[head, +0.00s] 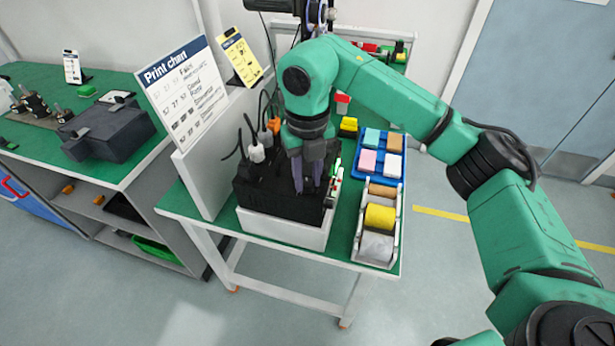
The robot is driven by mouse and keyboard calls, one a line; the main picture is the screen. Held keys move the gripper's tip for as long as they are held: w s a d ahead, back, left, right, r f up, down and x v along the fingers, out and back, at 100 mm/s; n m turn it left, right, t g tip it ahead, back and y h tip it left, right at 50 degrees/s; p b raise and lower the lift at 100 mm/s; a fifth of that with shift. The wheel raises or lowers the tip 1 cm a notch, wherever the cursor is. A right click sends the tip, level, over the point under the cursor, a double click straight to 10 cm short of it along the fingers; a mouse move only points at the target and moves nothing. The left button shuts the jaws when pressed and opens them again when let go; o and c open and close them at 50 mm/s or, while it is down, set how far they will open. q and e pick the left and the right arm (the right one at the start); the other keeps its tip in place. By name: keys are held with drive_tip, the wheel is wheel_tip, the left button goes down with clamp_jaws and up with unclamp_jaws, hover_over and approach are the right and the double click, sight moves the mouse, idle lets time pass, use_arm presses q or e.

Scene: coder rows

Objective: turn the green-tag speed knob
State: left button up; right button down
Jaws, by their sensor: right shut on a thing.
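A black coder machine (265,195) stands on a white base (285,229) on the green-topped table in the middle. My right gripper (313,188) points down over the right part of the machine, its fingers closed on a small part there. The fingers hide that part, so I cannot make out the knob or how it is turned. A small bright green piece (337,165) shows just right of the fingers; I cannot tell if it is the knob's tag. My left gripper is not in view.
A blue tray (378,178) of coloured blocks and a white rack (361,228) of rolls stand close on the right. A tall "Print chart" board (178,90) rises at the left. Cables loop above the machine. A second bench (110,82) is farther left.

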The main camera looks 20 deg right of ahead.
sight(307, 182)
drive_tip(key=shift+w+r, duration=0.1)
drive_tip(key=shift+r, duration=0.1)
drive_tip(key=c, duration=0.6)
unclamp_jaws()
drive_tip(key=shift+f, duration=0.1)
drive_tip(key=shift+r, duration=0.4)
wheel_tip(307, 182, up, 14)
drive_tip(key=shift+f+p, duration=0.1)
drive_tip(key=shift+p, duration=0.75)
drive_tip(key=shift+f, duration=0.1)
